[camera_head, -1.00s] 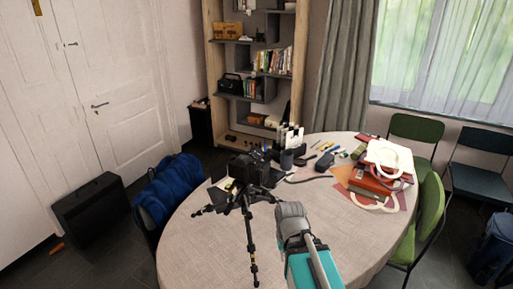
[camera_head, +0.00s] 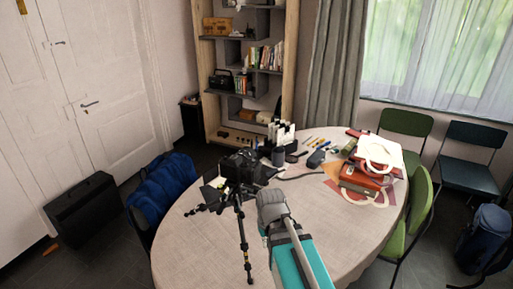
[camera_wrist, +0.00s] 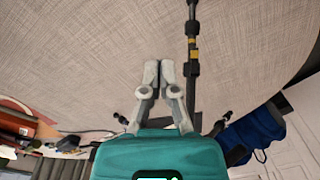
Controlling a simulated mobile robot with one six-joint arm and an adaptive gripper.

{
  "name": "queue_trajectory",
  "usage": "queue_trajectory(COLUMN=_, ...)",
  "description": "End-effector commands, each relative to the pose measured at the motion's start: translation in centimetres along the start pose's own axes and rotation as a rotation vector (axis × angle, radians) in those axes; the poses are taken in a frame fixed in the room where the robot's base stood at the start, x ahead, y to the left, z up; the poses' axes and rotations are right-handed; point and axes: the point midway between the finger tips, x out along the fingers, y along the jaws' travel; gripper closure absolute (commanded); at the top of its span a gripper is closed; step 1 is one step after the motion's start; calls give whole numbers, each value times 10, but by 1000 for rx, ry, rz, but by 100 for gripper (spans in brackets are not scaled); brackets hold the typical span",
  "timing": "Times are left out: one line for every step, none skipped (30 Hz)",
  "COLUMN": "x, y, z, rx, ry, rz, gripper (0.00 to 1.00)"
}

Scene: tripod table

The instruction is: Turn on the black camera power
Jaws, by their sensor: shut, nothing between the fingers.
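The black camera (camera_head: 238,168) sits on top of a black tripod (camera_head: 242,235) that stands on the round table. In the wrist view, a tripod leg (camera_wrist: 193,75) with a yellow band runs just right of my gripper (camera_wrist: 159,66). My gripper's grey fingers are together and empty, with the tablecloth behind them. In the head view, my teal and grey arm is below and right of the camera, apart from it in the picture. The camera's power switch is too small to make out, and the fingertips cannot be made out in the head view.
The round table (camera_head: 345,232) has free cloth at front and right. Behind the camera are a dark cup (camera_head: 278,157), pens and small items. Red books (camera_head: 361,180) lie at the right. Chairs, including a green one (camera_head: 420,205), surround it; a blue bag (camera_head: 160,190) is left.

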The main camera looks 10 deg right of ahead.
Motion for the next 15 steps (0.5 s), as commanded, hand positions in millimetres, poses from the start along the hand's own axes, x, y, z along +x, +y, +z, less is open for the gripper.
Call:
queue_trajectory(x=-16, y=1, z=-10, rx=-21, ry=5, rz=-6, gripper=100)
queue_trajectory(x=-22, y=1, z=-15, rx=-37, ry=8, rz=-10, gripper=100)
queue_trajectory(x=-29, y=2, z=-22, rx=-58, ry=12, rz=-17, gripper=100)
queue_trajectory(x=-35, y=3, z=-26, rx=-74, ry=16, rz=-22, gripper=100)
queue_trajectory(x=-41, y=4, z=-32, rx=-92, ry=21, rz=-26, gripper=100)
queue_trajectory(x=-49, y=5, z=-39, rx=-116, ry=27, rz=-32, gripper=100)
queue_trajectory(x=-55, y=6, z=-44, rx=-134, ry=32, rz=-36, gripper=100)
queue_trajectory(x=-61, y=6, z=-49, rx=-152, ry=37, rz=-41, gripper=100)
queue_trajectory(x=-69, y=7, z=-56, rx=-177, ry=43, rz=-48, gripper=100)
queue_trajectory(x=-74, y=8, z=-61, rx=-196, ry=48, rz=-52, gripper=100)
queue_trajectory(x=-80, y=9, z=-66, rx=-214, ry=53, rz=-56, gripper=100)
queue_trajectory(x=-88, y=10, z=-73, rx=-238, ry=59, rz=-61, gripper=100)
queue_trajectory(x=-94, y=10, z=-78, rx=-257, ry=65, rz=-66, gripper=100)
queue_trajectory(x=-100, y=11, z=-84, rx=-275, ry=71, rz=-70, gripper=100)
queue_trajectory(x=-107, y=13, z=-91, rx=-298, ry=78, rz=-75, gripper=100)
